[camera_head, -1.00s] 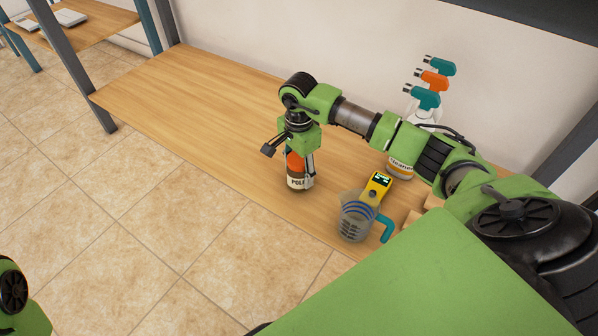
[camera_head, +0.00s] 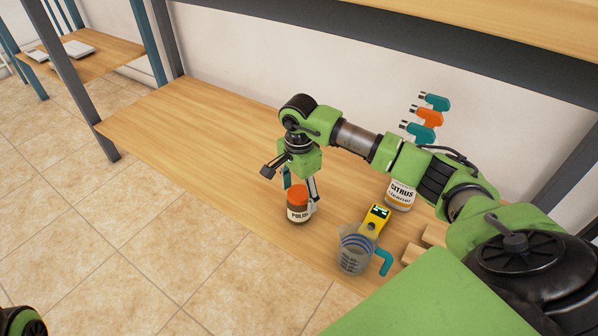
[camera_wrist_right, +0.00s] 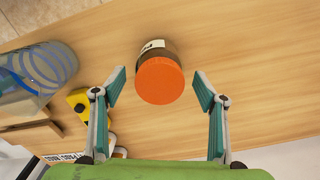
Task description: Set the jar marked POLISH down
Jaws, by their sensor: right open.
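The jar marked POLISH (camera_head: 298,213), dark with an orange lid and a pale label, stands upright on the wooden shelf (camera_head: 185,125), near its front edge. My right gripper (camera_head: 302,191) is open just over the jar, pointing down. In the right wrist view the jar's lid (camera_wrist_right: 160,80) lies between the spread fingertips (camera_wrist_right: 161,84), with a gap on each side. The end of the label is partly hidden by a finger in the head view. My left gripper is out of view.
A clear measuring cup (camera_head: 353,255) with a teal handle and a yellow device (camera_head: 375,220) stand right of the jar. The shelf's left part is clear.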

